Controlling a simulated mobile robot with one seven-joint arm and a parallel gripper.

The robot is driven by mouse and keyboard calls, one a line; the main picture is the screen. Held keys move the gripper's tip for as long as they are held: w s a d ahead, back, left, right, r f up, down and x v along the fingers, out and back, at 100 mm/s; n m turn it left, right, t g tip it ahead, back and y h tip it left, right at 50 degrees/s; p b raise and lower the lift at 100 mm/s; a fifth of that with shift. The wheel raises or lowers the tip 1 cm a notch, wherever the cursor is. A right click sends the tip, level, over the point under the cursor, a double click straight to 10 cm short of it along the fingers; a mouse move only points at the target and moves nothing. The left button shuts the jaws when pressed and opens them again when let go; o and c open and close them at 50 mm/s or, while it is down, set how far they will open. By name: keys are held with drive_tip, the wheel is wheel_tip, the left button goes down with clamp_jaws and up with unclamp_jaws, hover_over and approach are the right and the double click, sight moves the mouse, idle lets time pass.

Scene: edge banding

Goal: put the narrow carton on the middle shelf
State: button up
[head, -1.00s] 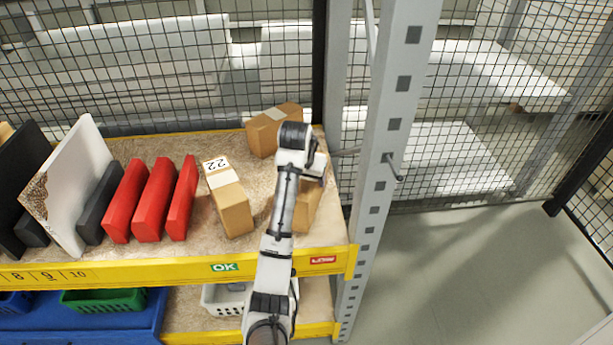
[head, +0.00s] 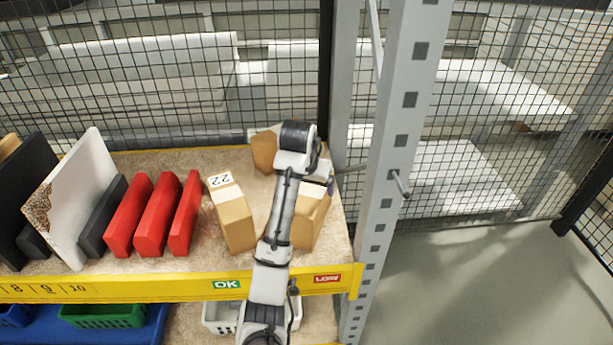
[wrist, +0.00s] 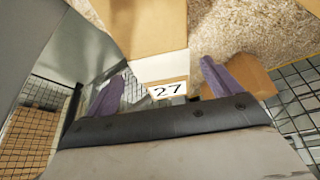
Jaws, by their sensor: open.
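A tan carton (head: 310,218) with a pale label stands at the right end of the upper shelf, partly behind my arm. A second carton (head: 237,222) labelled 22 stands to its left, and a third carton (head: 264,152) at the back is partly covered by my arm. In the wrist view, a carton (wrist: 145,28) with a label reading 27 (wrist: 167,90) reaches down between the fingers of my gripper (wrist: 163,84). The fingers are apart; I cannot tell whether they touch it. In the head view my fingertips are hidden. Which carton is the narrow one is not certain.
Red blocks (head: 158,215) and black and white panels (head: 68,200) stand left on the shelf. A yellow shelf edge (head: 130,289) runs along the front. A grey upright post (head: 392,160) is close on the right. Below are a white basket (head: 220,318) and a green bin (head: 100,314).

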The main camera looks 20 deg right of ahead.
drive_tip(key=shift+w+p+v, duration=0.2)
drive_tip(key=shift+p+v, duration=0.1)
drive_tip(key=shift+v, duration=0.75)
drive_tip(key=shift+b+v, duration=0.4)
drive_tip(key=shift+v, duration=1.8)
drive_tip(key=shift+s, duration=0.1)
